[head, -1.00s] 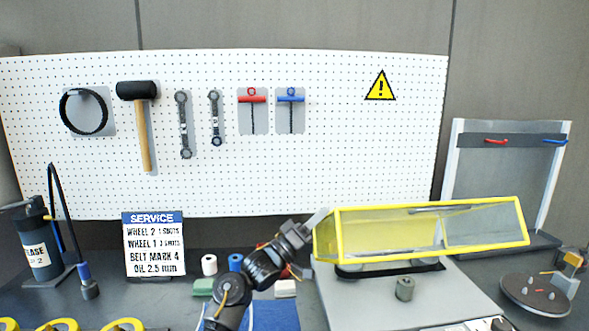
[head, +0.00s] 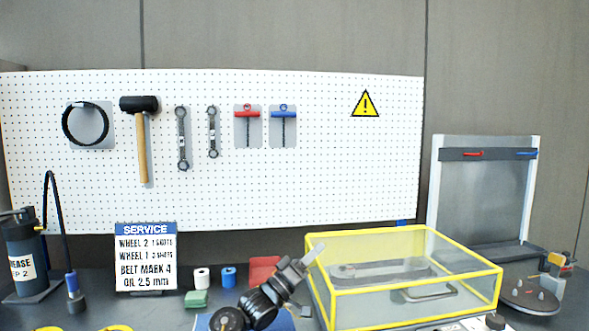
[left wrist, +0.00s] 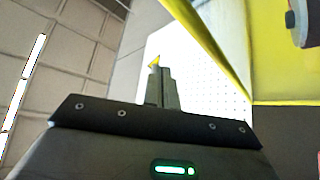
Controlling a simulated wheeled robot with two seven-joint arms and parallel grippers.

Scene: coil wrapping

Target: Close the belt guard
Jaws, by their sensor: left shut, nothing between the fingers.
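The belt guard (head: 415,292) is a clear box with a yellow frame, at the lower right of the head view. Its top faces up and a grey handle is on its front face. It covers the dark belt parts, seen through its panels. Its lower edge is partly cut off, so I cannot tell if it is fully seated. My left gripper (head: 312,254) is shut and empty at the guard's left side, by the yellow frame; contact is unclear. In the left wrist view its fingers (left wrist: 162,85) are together, with the yellow frame at right. My right gripper is not in view.
A service sign (head: 146,257), a grease pump (head: 25,255) and small rolls (head: 201,278) stand left of my arm. A round plate with pins (head: 530,296) lies right of the guard. A pegboard (head: 320,170) with tools is behind.

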